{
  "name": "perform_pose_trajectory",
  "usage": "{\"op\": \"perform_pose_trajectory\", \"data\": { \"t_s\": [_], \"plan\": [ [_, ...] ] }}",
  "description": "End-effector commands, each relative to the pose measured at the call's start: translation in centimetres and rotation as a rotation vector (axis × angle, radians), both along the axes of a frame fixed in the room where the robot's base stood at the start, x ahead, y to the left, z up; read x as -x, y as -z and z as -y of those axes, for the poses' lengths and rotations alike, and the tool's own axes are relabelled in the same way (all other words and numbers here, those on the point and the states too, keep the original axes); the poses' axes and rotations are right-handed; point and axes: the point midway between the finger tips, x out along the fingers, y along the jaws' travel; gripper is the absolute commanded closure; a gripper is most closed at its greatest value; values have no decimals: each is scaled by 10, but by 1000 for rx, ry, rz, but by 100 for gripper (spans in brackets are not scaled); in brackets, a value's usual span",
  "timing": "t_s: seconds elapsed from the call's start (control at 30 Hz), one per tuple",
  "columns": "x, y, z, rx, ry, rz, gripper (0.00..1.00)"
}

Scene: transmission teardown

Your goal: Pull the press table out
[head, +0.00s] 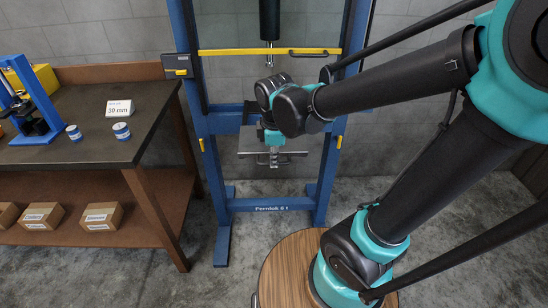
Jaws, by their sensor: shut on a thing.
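The blue press frame (331,170) stands against the wall, marked "Perndak 6 t" on its lower crossbar. The grey press table (250,143) sits low between its uprights, with a horizontal bar handle (297,154) along its front. My gripper (274,158) points down at the middle of this bar, and its fingers are shut on it. My wrist and the gripper hide the middle of the table. How far the table is out from the frame is hard to tell.
A workbench (95,145) at left holds a blue tool, small tins and a "30 mm" sign (120,108). Boxes (100,217) sit on its lower shelf.

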Motion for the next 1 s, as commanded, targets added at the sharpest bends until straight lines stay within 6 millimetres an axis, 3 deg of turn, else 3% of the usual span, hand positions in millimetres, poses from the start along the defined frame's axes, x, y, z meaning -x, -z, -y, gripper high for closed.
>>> {"op": "perform_pose_trajectory", "data": {
  "t_s": [0.07,0.1,0.27,0.67,1.0],
  "plan": [
    [0,0,0,-1,0,0,100],
    [0,0,0,-1,0,0,88],
    [0,0,0,0,0,0,69],
    [0,-4,0,0,0,0,69],
    [9,-48,0,0,-1,0,69]
  ]
}}
